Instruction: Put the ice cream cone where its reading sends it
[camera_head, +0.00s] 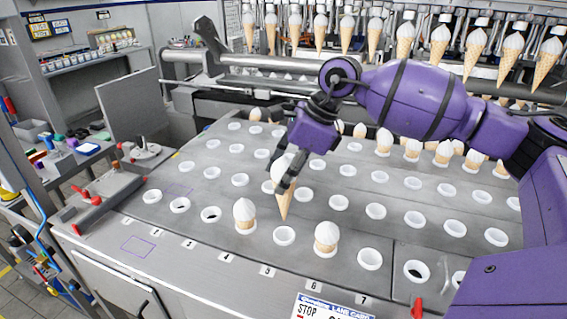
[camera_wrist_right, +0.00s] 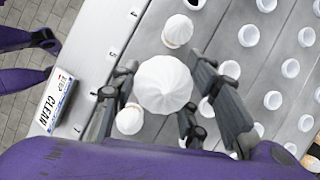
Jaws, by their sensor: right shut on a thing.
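An ice cream cone (camera_head: 284,204) with a white swirl top is held upright, tip down, in my right gripper (camera_head: 287,178). The wrist view looks down on its white top (camera_wrist_right: 163,85) between the fingers (camera_wrist_right: 160,108). The cone hangs over the grey holder plate (camera_head: 215,225), behind an empty front-row white ring (camera_head: 284,236). Its tip appears above the plate; the exact height is hard to tell. Two other cones stand in front-row rings, one to the left (camera_head: 245,214) and one to the right (camera_head: 326,238). My left gripper is not seen.
Number tags 1 to 7 (camera_head: 267,271) line the plate's front edge. A lane card (camera_head: 330,307) at the front is cut off; the wrist view shows CLEAN (camera_wrist_right: 56,101) on it. More cones (camera_head: 412,150) stand at the back, and others hang in a rack (camera_head: 440,45) above. Many rings are empty.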

